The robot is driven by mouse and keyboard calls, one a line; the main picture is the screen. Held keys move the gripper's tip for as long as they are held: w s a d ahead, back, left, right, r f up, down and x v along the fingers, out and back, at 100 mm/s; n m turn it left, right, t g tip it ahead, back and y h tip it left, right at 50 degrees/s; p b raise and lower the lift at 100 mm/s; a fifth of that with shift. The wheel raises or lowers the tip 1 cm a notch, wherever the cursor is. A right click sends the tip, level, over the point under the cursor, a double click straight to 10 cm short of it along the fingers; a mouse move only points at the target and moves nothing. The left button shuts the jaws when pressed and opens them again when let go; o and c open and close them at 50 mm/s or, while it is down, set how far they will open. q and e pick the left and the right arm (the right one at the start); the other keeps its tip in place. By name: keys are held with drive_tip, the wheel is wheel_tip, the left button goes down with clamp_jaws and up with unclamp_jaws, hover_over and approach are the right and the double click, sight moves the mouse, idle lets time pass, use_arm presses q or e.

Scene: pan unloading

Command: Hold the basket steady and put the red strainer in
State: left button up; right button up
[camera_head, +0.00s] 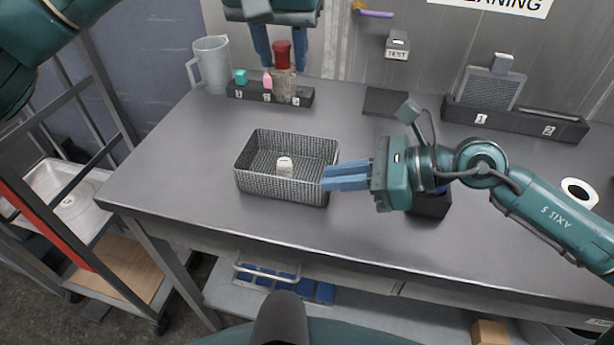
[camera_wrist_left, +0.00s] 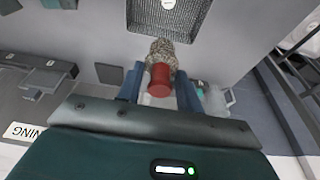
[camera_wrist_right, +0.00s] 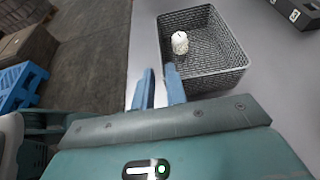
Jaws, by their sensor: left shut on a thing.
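The red strainer (camera_head: 283,55) has a red top and a speckled mesh body. It stands upright at the right end of the small black rack (camera_head: 237,92); I cannot tell if it is lifted clear. My left gripper (camera_head: 272,62) comes from above with its blue fingers around the red top, which also shows in the left wrist view (camera_wrist_left: 160,80). The grey mesh basket (camera_head: 255,185) stands on the table with a small white item (camera_head: 284,166) inside. My right gripper (camera_head: 325,178) is at the basket's right wall, its fingers apart; I cannot tell if they touch it.
A teal item (camera_head: 240,77) and a pink item (camera_head: 267,80) stand in the same rack. A clear pitcher (camera_head: 212,65) is left of it. A dark flat pad (camera_head: 386,102) lies right of the rack. The table (camera_head: 180,150) left of the basket is clear.

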sight(297, 181)
drive_tip(key=x, duration=0.7)
drive_tip(key=shift+w+a+f, duration=0.1)
drive_tip(key=shift+a, duration=0.2)
clamp_jaws()
use_arm(q)
drive_tip(key=x, duration=0.6)
drive_tip(key=shift+w+f, duration=0.2)
drive_tip(key=shift+w, duration=0.05)
drive_tip(key=shift+f, duration=2.1)
drive_tip(key=shift+f, duration=0.15)
drive_tip(key=shift+f, duration=1.35)
